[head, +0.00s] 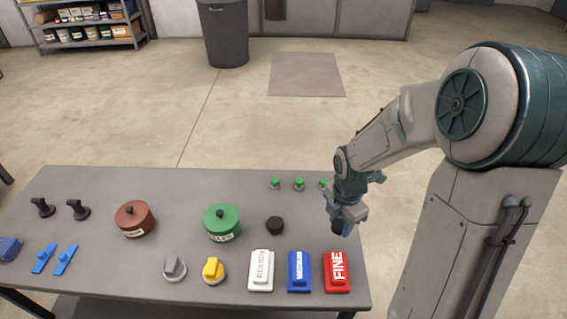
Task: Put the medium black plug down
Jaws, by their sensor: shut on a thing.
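My gripper (346,217) is at the right part of the table, pointing down. It is shut on a small dark plug (338,227), which I take to be the medium black plug. The gripper covers part of it, and I cannot tell whether it touches the table. Another black round plug (275,225) sits on the table (170,190) to the left of the gripper.
White (261,271), blue (299,272) and red "FINE" (337,272) blocks stand in front. Green (222,224) and brown (134,219) lidded pots are farther left. Small green-topped pieces (299,184) stand behind. Bare tabletop lies between the pots.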

